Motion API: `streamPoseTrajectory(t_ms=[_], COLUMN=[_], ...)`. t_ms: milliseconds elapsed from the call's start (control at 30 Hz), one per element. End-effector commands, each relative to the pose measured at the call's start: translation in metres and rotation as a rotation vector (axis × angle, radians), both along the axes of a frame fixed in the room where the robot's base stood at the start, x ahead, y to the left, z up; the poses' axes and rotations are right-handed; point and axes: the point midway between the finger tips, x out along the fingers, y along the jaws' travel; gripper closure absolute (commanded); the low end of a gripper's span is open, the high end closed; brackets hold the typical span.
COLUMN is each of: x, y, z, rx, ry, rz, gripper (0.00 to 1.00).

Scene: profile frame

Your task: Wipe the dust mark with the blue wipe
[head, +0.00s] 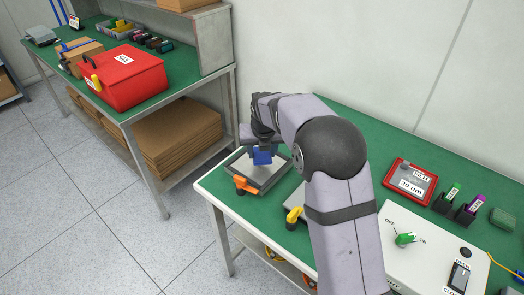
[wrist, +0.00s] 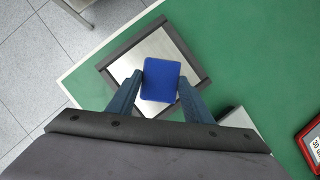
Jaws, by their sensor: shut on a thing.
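The blue wipe (wrist: 160,80) is held between the two fingers of my gripper (wrist: 158,88), in the wrist view. In the head view the blue wipe (head: 262,157) is over a framed plate with a pale panel (head: 277,173). The wrist view shows the plate's dark frame (wrist: 191,50) around a silvery panel (wrist: 151,50). I cannot tell whether the wipe touches the panel. I see no dust mark; the wipe and my fingers cover part of the panel.
The plate lies near the left corner of the green bench (head: 225,200). An orange clamp (head: 245,185) is at its front edge, and a yellow-handled item (head: 294,215) is to the right. A red case (head: 409,181) and a white switch panel (head: 400,222) lie farther right.

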Motion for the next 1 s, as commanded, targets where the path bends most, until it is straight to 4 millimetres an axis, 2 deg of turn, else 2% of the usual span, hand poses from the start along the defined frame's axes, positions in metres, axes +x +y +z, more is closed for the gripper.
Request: streamPoseTrajectory(t_ms=[33, 267, 333, 400, 533, 600, 800, 1000], x=[0.0, 0.0, 0.0, 0.006, 0.013, 0.018, 0.03, 0.019], y=[0.0, 0.0, 0.0, 0.005, 0.014, 0.018, 0.03, 0.019], z=[-0.01, -0.03, -0.042, -0.032, -0.039, -0.034, -0.038, -0.039], rx=[0.0, 0.0, 0.0, 0.001, -0.001, -0.001, 0.0, 0.001], ry=[0.0, 0.0, 0.001, -0.003, 0.001, 0.0, -0.001, 0.0], rz=[0.0, 0.0, 0.0, 0.001, 0.003, 0.002, 0.001, -0.002], gripper=[0.72, 0.72, 0.72, 0.74, 0.75, 0.75, 0.75, 0.75])
